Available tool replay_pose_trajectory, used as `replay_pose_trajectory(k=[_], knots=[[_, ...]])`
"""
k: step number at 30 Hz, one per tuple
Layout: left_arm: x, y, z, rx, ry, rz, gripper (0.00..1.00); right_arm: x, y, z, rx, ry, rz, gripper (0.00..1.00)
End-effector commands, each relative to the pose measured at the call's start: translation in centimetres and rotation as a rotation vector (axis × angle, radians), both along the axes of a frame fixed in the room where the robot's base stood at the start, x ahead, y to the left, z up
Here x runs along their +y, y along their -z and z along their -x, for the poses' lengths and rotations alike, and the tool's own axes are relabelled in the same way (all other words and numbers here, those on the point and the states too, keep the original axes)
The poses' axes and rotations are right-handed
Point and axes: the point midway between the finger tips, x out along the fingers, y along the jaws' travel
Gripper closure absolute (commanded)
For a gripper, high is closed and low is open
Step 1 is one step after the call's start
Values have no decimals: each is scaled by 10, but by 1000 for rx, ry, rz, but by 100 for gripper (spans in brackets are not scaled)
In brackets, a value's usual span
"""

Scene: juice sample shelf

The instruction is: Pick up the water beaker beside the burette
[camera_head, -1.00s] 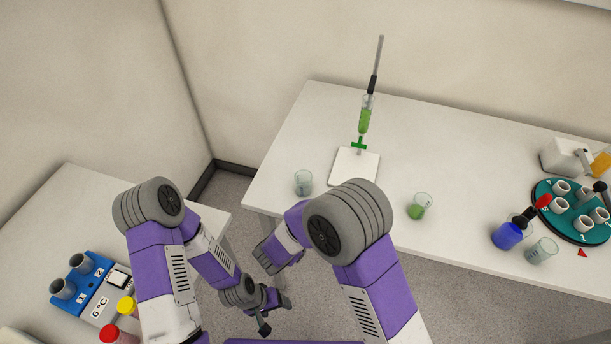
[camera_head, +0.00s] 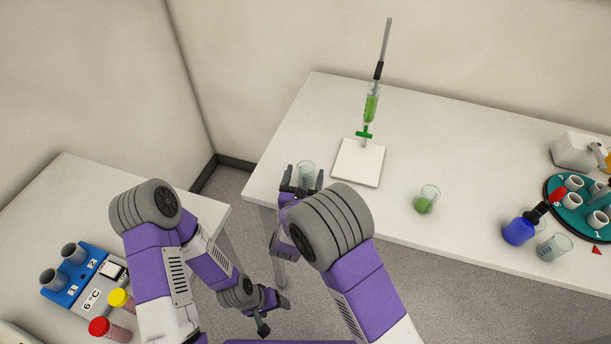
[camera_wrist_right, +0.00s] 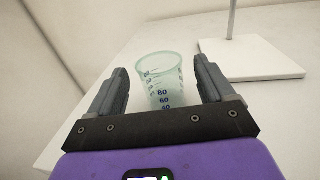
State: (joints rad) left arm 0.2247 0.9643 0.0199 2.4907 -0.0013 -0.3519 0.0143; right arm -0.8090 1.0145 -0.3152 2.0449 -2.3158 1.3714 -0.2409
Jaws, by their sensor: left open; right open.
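The water beaker (camera_head: 306,173) stands upright on the white table, left of the burette (camera_head: 371,105) and its white base plate (camera_head: 358,163). It is clear with blue markings; in the right wrist view the beaker (camera_wrist_right: 160,78) shows ahead, between the open fingers. My right gripper (camera_head: 302,182) is open at the table's front edge, its fingertips close to the beaker. I cannot tell whether they touch it. In the right wrist view the right gripper (camera_wrist_right: 162,90) is empty. My left gripper (camera_head: 274,314) is open and empty, low over the floor.
A beaker with green liquid (camera_head: 427,199) stands right of the base plate. A blue bottle (camera_head: 519,231), another clear beaker (camera_head: 554,247) and a teal carousel (camera_head: 566,213) stand farther right. A blue rack (camera_head: 73,273) and red- and yellow-capped tubes are on the left table.

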Motion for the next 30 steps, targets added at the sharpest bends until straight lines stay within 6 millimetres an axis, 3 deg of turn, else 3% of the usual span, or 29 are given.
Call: replay_pose_trajectory(k=[7,16,27,30], knots=[[0,4,0,0,0,0,28,-8,0,-35,-1,2,-2,18],[0,4,0,0,0,0,28,-8,0,-40,1,0,-1,18],[0,4,0,0,0,0,28,-8,0,-39,1,0,-1,74],[0,4,0,0,0,0,28,-8,-1,-39,1,0,-1,74]])
